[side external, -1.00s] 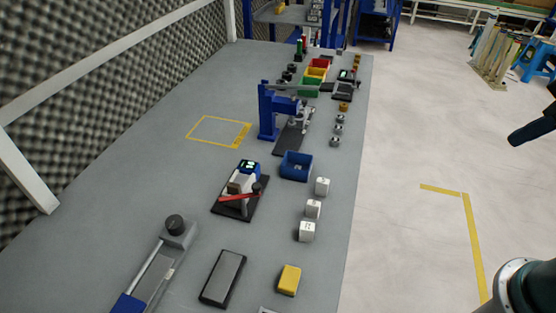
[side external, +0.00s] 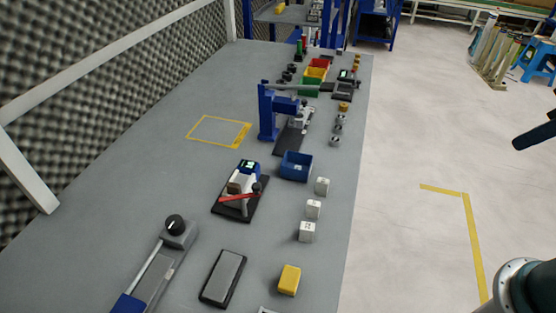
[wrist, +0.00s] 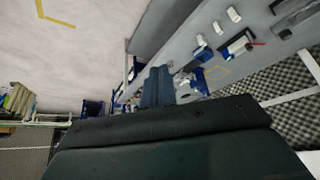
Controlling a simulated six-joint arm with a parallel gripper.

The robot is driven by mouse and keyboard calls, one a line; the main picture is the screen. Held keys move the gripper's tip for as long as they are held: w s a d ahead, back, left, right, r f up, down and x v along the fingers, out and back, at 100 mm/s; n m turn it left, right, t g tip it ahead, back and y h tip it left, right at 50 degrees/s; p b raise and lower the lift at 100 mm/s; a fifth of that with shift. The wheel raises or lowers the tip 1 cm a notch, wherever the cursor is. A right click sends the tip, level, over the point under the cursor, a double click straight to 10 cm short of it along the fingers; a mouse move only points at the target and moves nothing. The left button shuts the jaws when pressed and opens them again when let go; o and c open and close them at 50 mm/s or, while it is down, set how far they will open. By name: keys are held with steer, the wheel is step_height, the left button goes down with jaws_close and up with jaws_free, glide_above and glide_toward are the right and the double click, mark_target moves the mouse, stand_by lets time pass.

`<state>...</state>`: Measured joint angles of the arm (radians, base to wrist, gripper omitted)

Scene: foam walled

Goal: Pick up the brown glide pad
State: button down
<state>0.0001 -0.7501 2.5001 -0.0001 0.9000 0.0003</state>
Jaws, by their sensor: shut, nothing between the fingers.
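A small brown block (side external: 234,188), which may be the brown glide pad, sits on a fixture with a black base and a red lever (side external: 238,197), near the middle of the grey bench. I cannot tell for sure that it is the pad. In the wrist view the fixture (wrist: 240,44) is small, at the upper right, and the brown block is too small to make out. My gripper (wrist: 158,84) has its two dark fingers together, empty, far from the fixture.
The bench (side external: 170,180) holds a blue bin (side external: 296,166), white cubes (side external: 313,209), a yellow block (side external: 289,280), a dark-edged grey plate (side external: 223,278), a slide with a knob (side external: 175,225) and a blue press (side external: 267,112). Foam walls (side external: 100,65) stand behind. The floor at right is open.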

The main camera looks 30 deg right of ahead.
steer(key=c, duration=1.3)
jaws_free()
steer(key=shift+c, duration=0.2)
